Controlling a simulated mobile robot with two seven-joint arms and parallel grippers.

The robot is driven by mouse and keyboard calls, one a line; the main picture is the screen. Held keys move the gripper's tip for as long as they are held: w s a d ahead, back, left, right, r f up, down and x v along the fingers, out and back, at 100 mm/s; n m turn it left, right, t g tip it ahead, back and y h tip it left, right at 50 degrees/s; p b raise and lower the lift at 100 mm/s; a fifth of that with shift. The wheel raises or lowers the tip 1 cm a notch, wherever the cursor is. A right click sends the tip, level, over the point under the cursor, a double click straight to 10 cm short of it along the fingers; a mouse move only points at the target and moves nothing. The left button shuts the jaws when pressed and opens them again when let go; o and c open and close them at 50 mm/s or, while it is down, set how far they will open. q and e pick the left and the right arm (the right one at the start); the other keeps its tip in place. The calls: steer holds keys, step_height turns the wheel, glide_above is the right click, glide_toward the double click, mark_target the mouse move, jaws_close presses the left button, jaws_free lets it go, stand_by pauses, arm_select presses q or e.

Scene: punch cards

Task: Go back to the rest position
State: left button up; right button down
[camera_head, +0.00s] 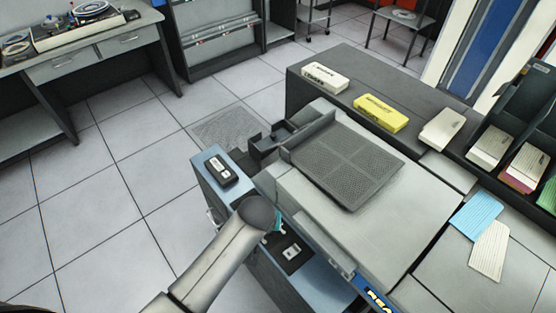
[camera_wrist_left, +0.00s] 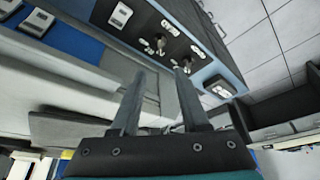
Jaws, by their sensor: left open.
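My left arm (camera_head: 222,258) reaches in from the bottom of the head view, its end over the near left side of the grey card machine (camera_head: 400,235). Its gripper is mostly hidden behind the wrist there. In the left wrist view my left gripper (camera_wrist_left: 158,76) shows two fingers apart with nothing between them. Beyond the fingertips is the machine's blue-edged panel with small knobs (camera_wrist_left: 160,43). My right gripper is in neither view.
A black device (camera_head: 221,170) lies on the blue ledge left of the machine. White and yellow (camera_head: 380,113) card boxes stand on the dark counter behind. A blue card (camera_head: 475,215) and a cream card (camera_head: 489,251) lie at right. Tiled floor at left is open.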

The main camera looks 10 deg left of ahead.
arm_select(q)
steer(key=shift+f, duration=0.1)
steer(key=s+a+f+m+g+b, duration=0.15)
steer(key=s+f+b, duration=0.45)
steer(key=f, duration=0.7)
steer(key=s+a+f+m+b, duration=0.15)
steer(key=s+f+b, duration=0.4)
steer(key=f, duration=0.75)
steer(key=s+a+f+g+b, duration=0.1)
steer(key=s+a+f+b, duration=0.1)
steer(key=s+f, duration=0.6)
steer(key=s+a+f+g+b, duration=0.1)
steer(key=s+a+f+b, duration=0.1)
steer(key=s+f+b, duration=0.3)
steer(key=s+f, duration=0.4)
steer(key=s, duration=0.5)
steer(key=shift+s+a+m+h, duration=0.3)
steer(key=shift+s+a+m, duration=0.05)
steer(key=shift+a+m, duration=0.05)
